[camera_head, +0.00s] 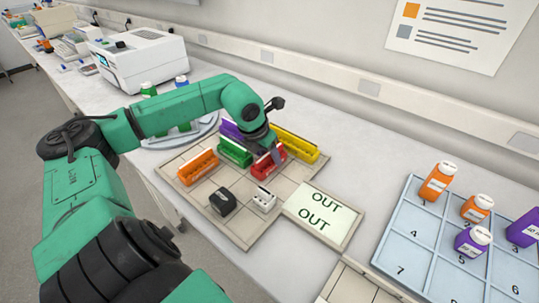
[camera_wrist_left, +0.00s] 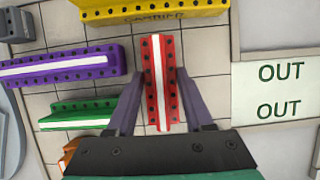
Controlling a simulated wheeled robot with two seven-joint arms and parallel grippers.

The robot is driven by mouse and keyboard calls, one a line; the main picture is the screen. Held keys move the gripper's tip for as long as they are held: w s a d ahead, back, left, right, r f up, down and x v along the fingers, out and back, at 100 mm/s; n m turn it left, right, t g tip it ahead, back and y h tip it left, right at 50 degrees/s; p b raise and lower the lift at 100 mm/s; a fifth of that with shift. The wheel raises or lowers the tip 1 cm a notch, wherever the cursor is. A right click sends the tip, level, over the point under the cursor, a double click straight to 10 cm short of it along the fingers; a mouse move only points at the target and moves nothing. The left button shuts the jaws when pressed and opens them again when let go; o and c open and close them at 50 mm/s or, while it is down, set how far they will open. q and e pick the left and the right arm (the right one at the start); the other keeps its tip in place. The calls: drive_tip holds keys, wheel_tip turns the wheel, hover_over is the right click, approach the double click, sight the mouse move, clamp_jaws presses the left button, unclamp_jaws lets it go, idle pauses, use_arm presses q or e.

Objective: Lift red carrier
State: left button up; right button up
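The red carrier (camera_head: 268,163) is a narrow block with a white strip along its top and dark holes along its sides. It stands on the tiled beige tray (camera_head: 240,234). My left gripper (camera_head: 276,154) is low over it, partly hiding it in the head view. In the left wrist view, the two fingers (camera_wrist_left: 161,80) lie on either side of the red carrier (camera_wrist_left: 161,48), tips close to its long sides. Whether they press on it or leave a small gap cannot be seen. My right gripper is in neither view.
Green (camera_head: 236,150), orange (camera_head: 198,167), purple (camera_head: 231,130) and yellow (camera_head: 294,143) carriers stand close around it. A black block (camera_head: 222,201) and a white block (camera_head: 264,199) are in front. An OUT plate (camera_head: 322,215) adjoins the tray; a blue bottle rack (camera_head: 402,220) is at right.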

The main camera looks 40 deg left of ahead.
use_arm(q)
clamp_jaws()
